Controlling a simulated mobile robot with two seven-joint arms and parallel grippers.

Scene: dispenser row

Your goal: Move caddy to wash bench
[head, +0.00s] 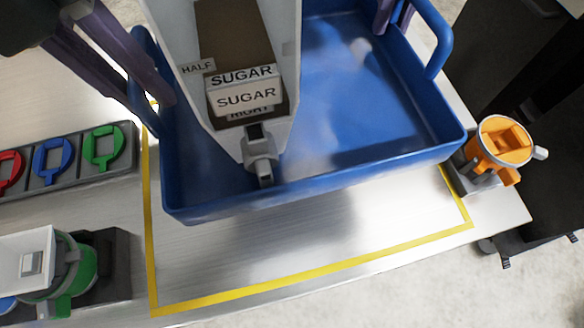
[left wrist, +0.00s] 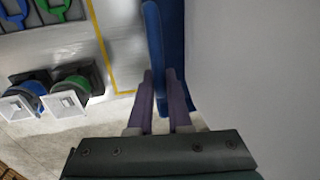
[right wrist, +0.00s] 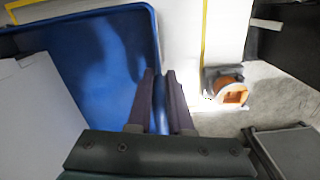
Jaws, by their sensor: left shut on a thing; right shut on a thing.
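The caddy (head: 350,165) is a blue open tray with a raised handle at each side. It carries a tall white dispenser (head: 187,50) labelled SUGAR, which stands in its left part and hides part of the tray. My left gripper (head: 150,95) is shut on the left handle (left wrist: 152,35). My right gripper (head: 395,12) is shut on the caddy's right side, seen best in the right wrist view (right wrist: 162,78). The caddy is over a pale bench (head: 250,245) with a yellow outline, and a soft shadow lies below its near wall, so it looks raised.
Red, blue and green ring tags (head: 52,158) lie in a dark rack on the left. A green-and-white dispenser part (head: 80,268) stands at the near left. An orange one (head: 500,142) stands close to the caddy's right corner. The outlined strip in front is clear.

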